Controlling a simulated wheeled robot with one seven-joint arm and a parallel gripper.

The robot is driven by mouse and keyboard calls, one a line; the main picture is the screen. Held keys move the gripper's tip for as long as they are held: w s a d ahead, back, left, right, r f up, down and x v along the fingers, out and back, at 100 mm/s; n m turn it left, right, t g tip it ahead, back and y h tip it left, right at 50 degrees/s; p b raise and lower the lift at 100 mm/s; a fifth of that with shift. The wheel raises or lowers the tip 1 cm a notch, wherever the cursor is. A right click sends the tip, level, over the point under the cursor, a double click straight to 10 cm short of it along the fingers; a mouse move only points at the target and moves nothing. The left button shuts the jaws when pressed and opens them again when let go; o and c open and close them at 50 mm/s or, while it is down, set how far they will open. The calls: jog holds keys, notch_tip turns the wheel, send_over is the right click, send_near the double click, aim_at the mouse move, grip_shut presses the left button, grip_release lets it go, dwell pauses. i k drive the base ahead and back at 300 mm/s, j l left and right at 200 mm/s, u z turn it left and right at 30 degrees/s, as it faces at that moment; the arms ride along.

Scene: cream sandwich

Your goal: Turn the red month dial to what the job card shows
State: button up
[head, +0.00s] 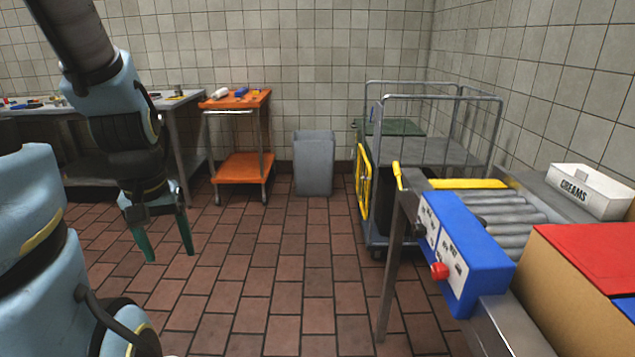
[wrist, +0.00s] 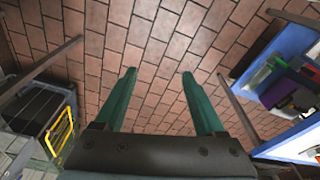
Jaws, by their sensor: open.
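The red month dial (head: 439,271) sticks out of the pale front face of a blue box (head: 468,245) at the end of a roller conveyor, right of centre in the head view. Small labels and a dark knob (head: 420,230) show on that face; the lettering is too small to read. I cannot make out a job card. My gripper (head: 168,254) hangs over the floor at the left, well apart from the dial. Its two green fingers are spread and empty, as the wrist view (wrist: 158,74) also shows.
The conveyor rollers (head: 500,215) carry a white CREAMS tray (head: 589,190) beside them, with a cardboard box (head: 575,300) in front. A wire cage trolley (head: 440,150), grey bin (head: 314,163) and orange cart (head: 240,165) stand behind. The tiled floor (head: 290,260) between is clear.

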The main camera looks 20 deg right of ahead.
aim_at(439, 272)
jog(key=i+z, duration=0.35)
jog(key=i, duration=0.4)
jog(key=i+z, duration=0.2)
jog(key=i, duration=0.6)
jog(key=i+z, duration=0.25)
jog(key=i, duration=0.6)
jog(key=i+z, duration=0.35)
jog(key=i+j+z, duration=0.15)
jog(key=z, duration=0.2)
jog(key=i+j+z, duration=0.3)
jog(key=i+z, duration=0.15)
jog(key=z, duration=0.3)
jog(key=i+j+z, duration=0.1)
jog(key=z, duration=0.35)
jog(key=i+j+z, duration=0.1)
jog(key=z, duration=0.35)
jog(key=i+j+z, duration=0.1)
jog(key=j+z, duration=0.3)
jog(key=z, duration=0.45)
jog(key=i+j+z, duration=0.1)
jog(key=j+z, duration=0.3)
jog(key=i+j+z, duration=0.1)
jog(key=z, duration=0.3)
jog(key=j+z, duration=0.4)
